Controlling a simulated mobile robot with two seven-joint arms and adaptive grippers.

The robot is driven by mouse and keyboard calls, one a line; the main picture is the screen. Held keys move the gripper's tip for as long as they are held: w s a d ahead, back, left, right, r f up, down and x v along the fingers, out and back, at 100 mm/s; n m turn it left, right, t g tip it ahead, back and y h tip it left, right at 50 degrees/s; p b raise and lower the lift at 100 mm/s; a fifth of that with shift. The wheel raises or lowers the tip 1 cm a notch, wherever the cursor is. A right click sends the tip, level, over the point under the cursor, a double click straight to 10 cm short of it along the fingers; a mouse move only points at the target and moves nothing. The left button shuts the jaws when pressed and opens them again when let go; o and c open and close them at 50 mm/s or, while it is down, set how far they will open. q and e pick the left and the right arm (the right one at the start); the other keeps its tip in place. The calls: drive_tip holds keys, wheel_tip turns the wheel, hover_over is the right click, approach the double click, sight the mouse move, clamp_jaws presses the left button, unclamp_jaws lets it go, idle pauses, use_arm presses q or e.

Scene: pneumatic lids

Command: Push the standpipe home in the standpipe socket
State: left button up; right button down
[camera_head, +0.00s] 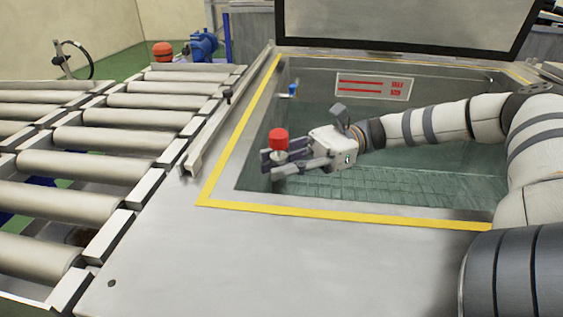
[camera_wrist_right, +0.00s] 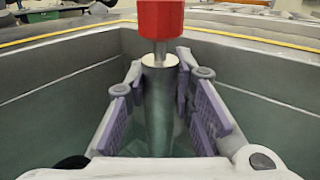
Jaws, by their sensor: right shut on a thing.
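The standpipe shows in the head view as a red cap (camera_head: 278,139) on a short metal neck, over the tank near its left wall. In the right wrist view it is a grey metal tube (camera_wrist_right: 159,105) with a thin stem and a red top (camera_wrist_right: 160,18), and it stands upright. My right gripper (camera_head: 273,163) is shut on the standpipe, with its purple pads (camera_wrist_right: 191,100) on both sides of the tube. The tube's lower end and the standpipe socket are hidden. My left gripper is not in view.
A yellow-edged rim (camera_head: 330,217) surrounds the sunken tank with its grid floor (camera_head: 375,190). A blue-handled fitting (camera_head: 292,90) sits on the far left wall. A raised lid (camera_head: 400,25) stands behind. A roller conveyor (camera_head: 105,140) runs along the left.

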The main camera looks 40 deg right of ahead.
sight(281, 185)
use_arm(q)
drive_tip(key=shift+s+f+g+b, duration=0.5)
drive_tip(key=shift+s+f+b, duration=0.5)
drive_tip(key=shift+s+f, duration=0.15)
use_arm(e)
drive_tip(key=shift+f, duration=2.3)
drive_tip(key=c, duration=1.3)
unclamp_jaws()
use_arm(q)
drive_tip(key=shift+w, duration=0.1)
use_arm(e)
drive_tip(key=v, duration=1.2)
